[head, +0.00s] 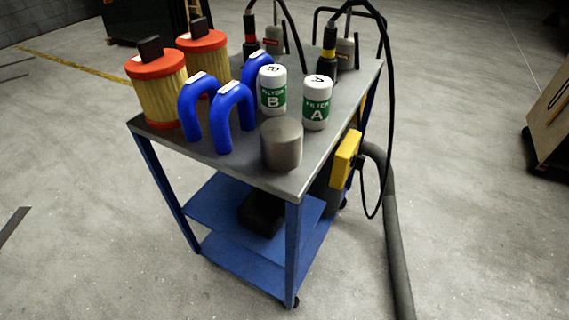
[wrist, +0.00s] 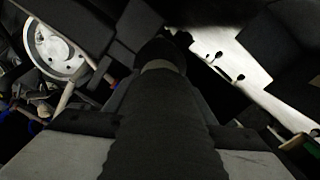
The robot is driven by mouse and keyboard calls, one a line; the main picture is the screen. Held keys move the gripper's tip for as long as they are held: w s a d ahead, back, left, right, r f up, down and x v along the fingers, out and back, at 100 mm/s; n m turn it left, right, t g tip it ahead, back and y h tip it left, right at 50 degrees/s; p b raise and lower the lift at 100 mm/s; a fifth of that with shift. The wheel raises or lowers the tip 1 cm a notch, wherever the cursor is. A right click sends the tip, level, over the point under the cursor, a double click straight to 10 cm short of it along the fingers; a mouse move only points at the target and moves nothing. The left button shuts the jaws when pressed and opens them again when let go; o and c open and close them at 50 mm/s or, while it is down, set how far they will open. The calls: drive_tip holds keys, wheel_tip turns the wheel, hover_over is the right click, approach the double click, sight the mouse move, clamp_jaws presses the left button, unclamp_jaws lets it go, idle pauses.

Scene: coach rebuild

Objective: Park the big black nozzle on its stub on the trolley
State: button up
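In the wrist view the big black nozzle (wrist: 163,125) runs up the middle of the picture, with a paler band near its far end. My gripper (wrist: 160,140) has a finger at each side of it and appears shut on it; the contact faces are dark. In the head view neither my gripper nor the nozzle can be made out. A short, upright grey cylinder, seemingly the stub (head: 281,145), stands at the near corner of the trolley top (head: 222,160), with nothing on it.
On the trolley, blue bent pipes (head: 233,115), white bottles B (head: 272,90) and A (head: 316,103) and orange-capped filters (head: 157,88) stand near the stub. A yellow box (head: 346,158) and a thick grey hose (head: 396,235) are at its right side. Floor in front is clear.

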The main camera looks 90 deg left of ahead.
drive_tip(key=v, duration=0.9)
drive_tip(key=shift+s+a, duration=0.2)
drive_tip(key=shift+s, duration=0.05)
idle(1.0)
drive_tip(key=shift+a, duration=0.1)
idle(0.5)
drive_tip(key=w+a+f+n+t+y, duration=0.1)
drive_tip(key=w+a+n+y, duration=0.1)
drive_tip(key=a, duration=1.2)
drive_tip(key=w+a+f+n+y, duration=0.2)
drive_tip(key=w+a+y, duration=0.2)
drive_tip(key=a, duration=1.1)
drive_tip(key=w+a+f+n+t+y, duration=0.1)
drive_tip(key=w+a, duration=0.6)
drive_tip(key=a, duration=0.8)
drive_tip(key=shift+f+n+t+y, duration=0.3)
drive_tip(key=shift+n+y, duration=0.3)
drive_tip(key=shift+y, duration=0.5)
drive_tip(key=shift+a, duration=0.1)
